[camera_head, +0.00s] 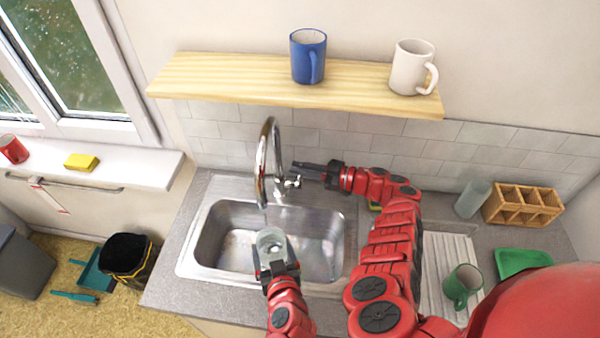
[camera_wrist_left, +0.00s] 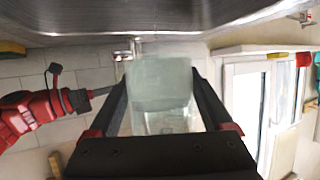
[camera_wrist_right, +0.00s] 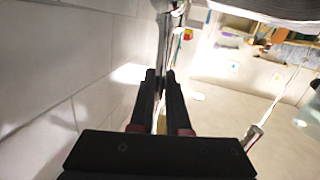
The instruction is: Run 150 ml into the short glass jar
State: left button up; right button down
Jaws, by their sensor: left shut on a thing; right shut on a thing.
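The short glass jar (camera_head: 270,242) is clear and held about upright under the spout of the chrome tap (camera_head: 261,172), over the sink. My left gripper (camera_head: 276,264) is shut on the jar; the left wrist view shows the jar (camera_wrist_left: 160,88) between its fingers. A faint pale streak below the spout looks like water, but the level in the jar is too small to read. My right gripper (camera_head: 312,170) is shut at the tap's lever (camera_head: 289,183), on the tap's right side. In the right wrist view its fingers (camera_wrist_right: 163,82) are close together and hide the lever.
The steel sink (camera_head: 196,262) lies below the jar. A wooden shelf (camera_head: 200,80) with a blue mug (camera_head: 306,55) and a white mug (camera_head: 408,68) is above. On the right are a taller glass (camera_head: 472,198), a wooden rack (camera_head: 523,205), a green mug (camera_head: 461,284) and a green tray (camera_head: 522,261).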

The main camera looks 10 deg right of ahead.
jog(key=shift+w+d+m, duration=0.2)
jog(key=shift+w+m, duration=0.3)
jog(key=shift+m, duration=0.2)
jog(key=c, duration=0.9)
grip_release()
jog(key=v, duration=1.2)
jog(key=shift+w, duration=0.15)
jog(key=shift+r, duration=0.2)
